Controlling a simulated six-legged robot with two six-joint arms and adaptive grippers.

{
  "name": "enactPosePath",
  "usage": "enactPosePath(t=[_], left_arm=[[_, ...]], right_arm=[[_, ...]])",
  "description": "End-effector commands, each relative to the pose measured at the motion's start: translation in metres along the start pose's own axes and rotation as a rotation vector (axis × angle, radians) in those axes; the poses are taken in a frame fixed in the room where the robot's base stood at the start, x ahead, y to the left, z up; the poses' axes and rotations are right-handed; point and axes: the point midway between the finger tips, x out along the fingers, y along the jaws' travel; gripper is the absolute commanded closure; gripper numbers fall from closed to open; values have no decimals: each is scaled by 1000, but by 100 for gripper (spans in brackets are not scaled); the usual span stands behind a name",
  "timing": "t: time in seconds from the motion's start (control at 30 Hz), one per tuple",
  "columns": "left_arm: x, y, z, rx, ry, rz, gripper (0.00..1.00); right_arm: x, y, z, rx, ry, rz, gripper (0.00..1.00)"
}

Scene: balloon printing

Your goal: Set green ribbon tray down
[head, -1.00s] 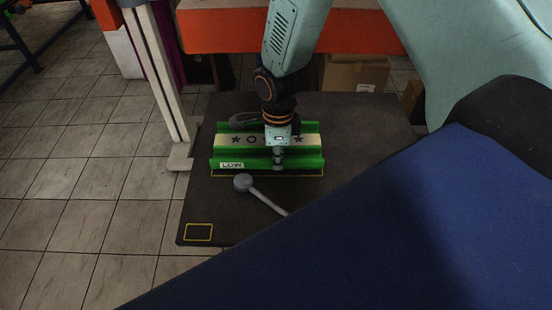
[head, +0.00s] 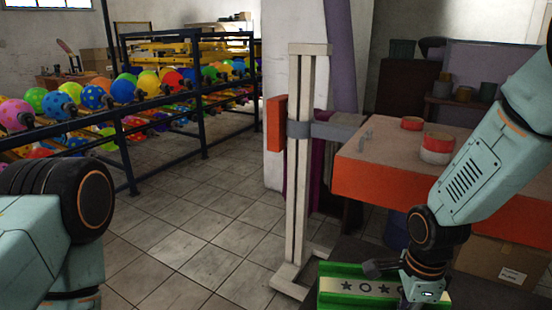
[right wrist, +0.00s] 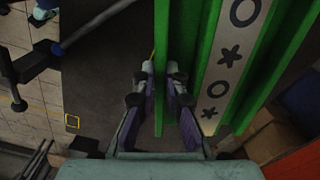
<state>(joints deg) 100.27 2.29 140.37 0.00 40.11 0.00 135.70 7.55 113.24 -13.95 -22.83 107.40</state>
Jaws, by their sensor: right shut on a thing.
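The green ribbon tray (head: 340,271) has raised green walls and a cream ribbon strip with dark stars and rings. It is at the bottom of the head view, cut off by the frame edge. In the right wrist view the green tray (right wrist: 204,30) fills the right half. My right gripper (right wrist: 161,72) is shut on one thin green wall of the tray, with a finger on each side. The tray is over the dark mat (right wrist: 100,85); I cannot tell if it rests on it. My left arm shows at the left of the head view, but its gripper is out of frame.
A pale upright post (head: 299,160) stands left of the tray. An orange-edged table (head: 400,185) with red and white rolls (head: 437,148) is behind it. A cardboard box (head: 505,262) sits below the table. A rack of balloons (head: 125,90) is at left, with open tiled floor between.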

Motion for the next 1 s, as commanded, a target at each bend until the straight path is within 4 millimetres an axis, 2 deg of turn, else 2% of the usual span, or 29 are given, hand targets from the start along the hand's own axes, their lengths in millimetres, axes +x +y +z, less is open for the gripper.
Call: enactPosePath(t=[0.2,0.47,1.0], left_arm=[[1,0,0,0,0,0,63],[7,0,0,0,0,0,63],[34,0,0,0,0,0,63]], right_arm=[[0,10,6,-342,2,-1,100],[1,18,16,-711,3,-2,100],[5,29,44,-1407,5,-1,100]])
